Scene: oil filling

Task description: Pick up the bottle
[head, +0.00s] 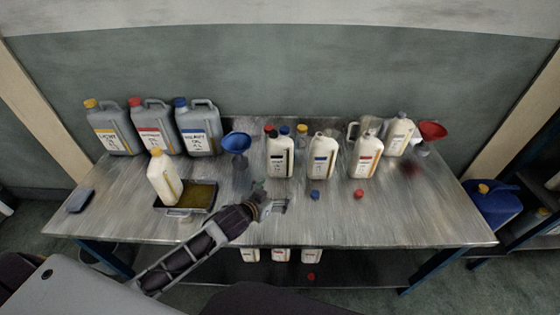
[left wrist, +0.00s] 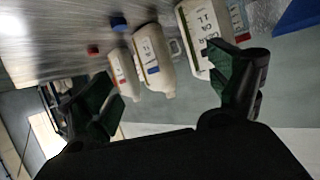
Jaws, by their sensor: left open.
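Several cream bottles stand upright on the metal table. In the head view, one with a black label edge (head: 280,158) is left of a blue-labelled bottle (head: 322,160) and a red-labelled bottle (head: 365,157). Another cream bottle (head: 163,180), yellow-capped, stands at the black tray (head: 205,207). My left gripper (head: 275,199) is open and empty, in front of the leftmost middle bottle. In the left wrist view, my left gripper (left wrist: 162,78) has its fingers spread. The blue-labelled bottle (left wrist: 153,62) shows beyond the gap. The right finger overlaps a nearer bottle (left wrist: 197,32). My right gripper is not visible.
Grey jugs (head: 200,130) stand at the back left, beside a blue funnel (head: 236,143). A red funnel (head: 432,131) is at the back right. Loose blue (head: 315,195) and red (head: 359,193) caps lie in front of the bottles. The right front tabletop is clear.

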